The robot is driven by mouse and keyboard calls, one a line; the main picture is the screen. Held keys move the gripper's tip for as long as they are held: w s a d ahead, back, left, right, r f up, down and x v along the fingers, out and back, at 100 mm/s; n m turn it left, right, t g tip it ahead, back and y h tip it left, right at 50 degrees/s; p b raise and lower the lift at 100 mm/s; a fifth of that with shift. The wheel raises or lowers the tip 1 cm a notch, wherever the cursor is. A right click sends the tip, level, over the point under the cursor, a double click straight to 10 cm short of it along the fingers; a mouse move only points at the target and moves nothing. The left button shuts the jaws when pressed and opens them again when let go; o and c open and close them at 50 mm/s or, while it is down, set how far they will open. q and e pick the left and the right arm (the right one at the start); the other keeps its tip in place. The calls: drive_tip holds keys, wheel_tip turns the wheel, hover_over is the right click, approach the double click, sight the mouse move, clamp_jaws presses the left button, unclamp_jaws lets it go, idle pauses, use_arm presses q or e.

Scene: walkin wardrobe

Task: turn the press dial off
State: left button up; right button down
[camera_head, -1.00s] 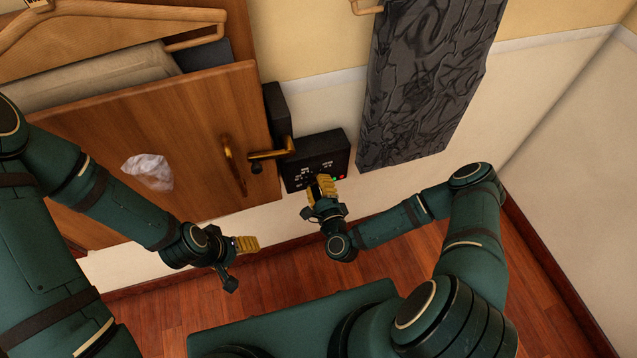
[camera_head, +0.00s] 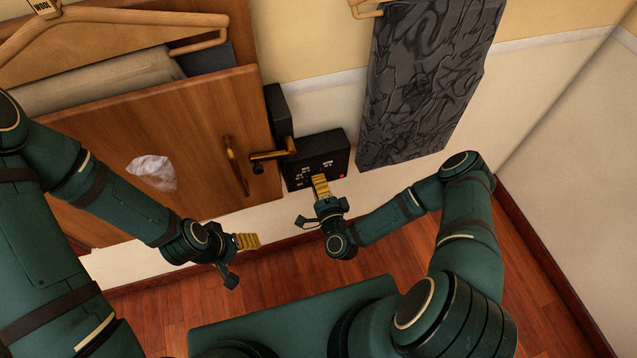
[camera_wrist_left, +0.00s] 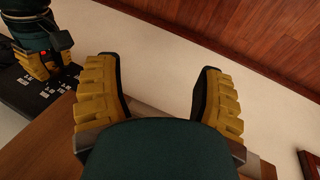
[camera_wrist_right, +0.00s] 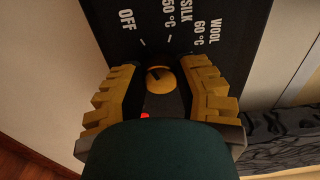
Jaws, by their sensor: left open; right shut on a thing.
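The black press control panel (camera_head: 328,150) is on the low wall beside the wooden press. In the right wrist view, its face (camera_wrist_right: 228,62) has white labels OFF, SILK and WOOL with temperatures. The round gold dial (camera_wrist_right: 159,82) with a dark pointer mark sits between my right fingers. My right gripper (camera_head: 320,180) is shut on the dial and hides it in the head view. Which label the pointer faces is unclear. A red light (camera_wrist_right: 145,115) glows on the panel. My left gripper (camera_head: 257,241) is open and empty, left of and below the panel in the head view.
The wooden press (camera_head: 150,140) with a brass handle (camera_head: 236,165) is at left; a crumpled clear piece (camera_head: 153,171) shows before it. A black lever housing (camera_head: 279,120) adjoins the panel. Dark textured cloth (camera_head: 425,80) hangs at right. Wooden floor (camera_head: 400,262) is clear.

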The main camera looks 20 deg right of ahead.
drive_tip(key=shift+w+r, duration=0.1)
drive_tip(key=shift+r, duration=0.05)
drive_tip(key=c, duration=0.6)
unclamp_jaws()
drive_tip(key=s, duration=1.2)
drive_tip(key=shift+d, duration=0.2)
